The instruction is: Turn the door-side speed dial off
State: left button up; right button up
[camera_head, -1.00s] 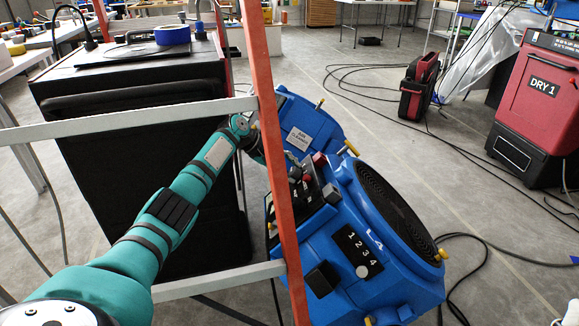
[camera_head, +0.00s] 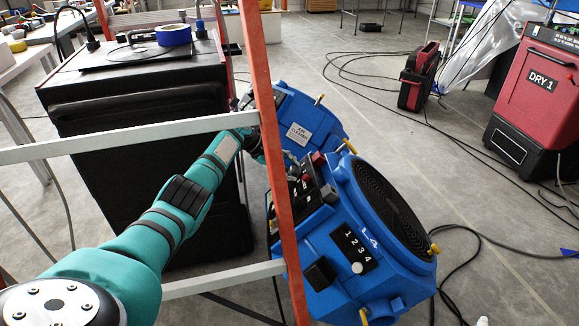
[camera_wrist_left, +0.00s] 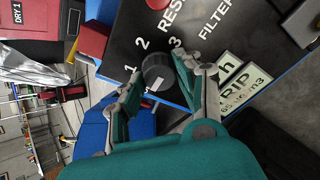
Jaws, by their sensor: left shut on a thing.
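The black round speed dial (camera_wrist_left: 156,66) sits on a dark panel (camera_wrist_left: 215,65) in the left wrist view, close to the printed numbers 1, 2 and 3. A small pale mark shows at its lower edge. My left gripper (camera_wrist_left: 158,76) has its two fingers on either side of the dial and is shut on it. In the head view my left arm reaches behind an orange-red post to the blue machine (camera_head: 320,235); the fingers are mostly hidden there. The dial cannot be made out in the head view. My right gripper is in neither view.
The orange-red post (camera_head: 275,170) and pale crossbars (camera_head: 150,137) stand between me and the blue machine. A dark cabinet (camera_head: 150,190) stands to the left of it. A red DRY 1 unit (camera_head: 535,95) stands at the right. Cables lie on the floor.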

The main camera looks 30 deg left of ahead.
pick_arm(q)
jog(key=o, duration=1.2)
jog(key=shift+c, duration=0.2)
jog(key=shift+a+r, duration=0.1)
jog(key=v, duration=1.1)
jog(key=shift+s+a+r, duration=0.2)
jog(key=shift+s+r, duration=0.05)
jog(key=shift+s, duration=0.05)
